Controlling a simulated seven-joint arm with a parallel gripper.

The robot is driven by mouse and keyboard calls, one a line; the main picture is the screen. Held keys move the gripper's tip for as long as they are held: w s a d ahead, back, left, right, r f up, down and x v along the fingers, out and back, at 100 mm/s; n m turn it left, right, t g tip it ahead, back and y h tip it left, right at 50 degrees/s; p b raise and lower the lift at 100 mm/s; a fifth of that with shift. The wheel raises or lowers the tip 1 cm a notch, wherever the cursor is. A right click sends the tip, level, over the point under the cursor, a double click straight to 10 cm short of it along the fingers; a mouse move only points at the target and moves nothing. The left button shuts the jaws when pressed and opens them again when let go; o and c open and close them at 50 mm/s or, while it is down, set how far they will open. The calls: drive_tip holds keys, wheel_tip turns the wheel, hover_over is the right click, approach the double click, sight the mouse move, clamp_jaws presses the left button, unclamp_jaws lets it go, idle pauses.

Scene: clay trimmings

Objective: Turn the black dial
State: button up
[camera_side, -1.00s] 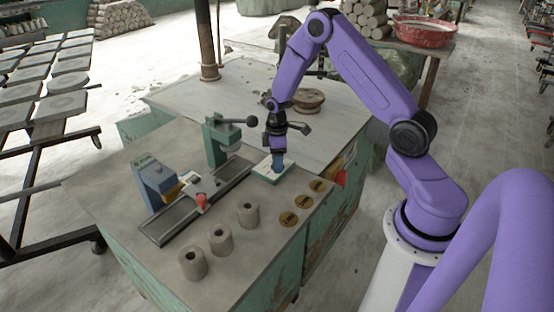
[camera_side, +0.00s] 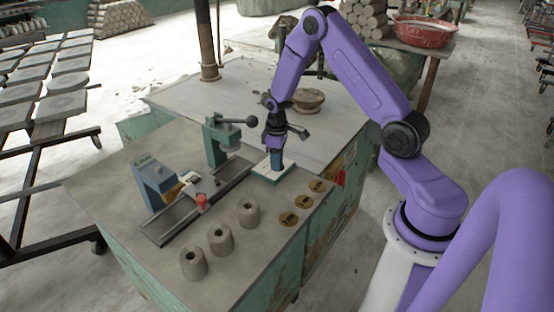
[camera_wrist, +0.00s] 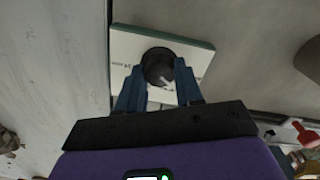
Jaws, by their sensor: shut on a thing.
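The black dial (camera_wrist: 158,64) is a round knob on a white plate with a green edge (camera_wrist: 120,42), with small print beside it. In the side view the plate (camera_side: 262,173) lies on the bench, and my fingers hide most of the dial. My gripper (camera_side: 276,168) points down over the plate. In the wrist view the blue fingers of my gripper (camera_wrist: 158,76) stand on either side of the dial, shut on it. A pale mark shows at the dial's right side.
A green lever press (camera_side: 214,140) and a blue machine with a rail (camera_side: 155,182) stand left of the plate. Several grey clay cylinders (camera_side: 221,238) and brass discs (camera_side: 302,201) are nearer the front. The bench behind the plate is mostly bare.

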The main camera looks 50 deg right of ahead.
drive_tip(key=m, duration=0.6)
idle(0.5)
drive_tip(key=o, duration=1)
drive_tip(key=shift+o, duration=0.2)
wheel_tip(320, 180, up, 18)
drive_tip(key=shift+f, duration=0.25)
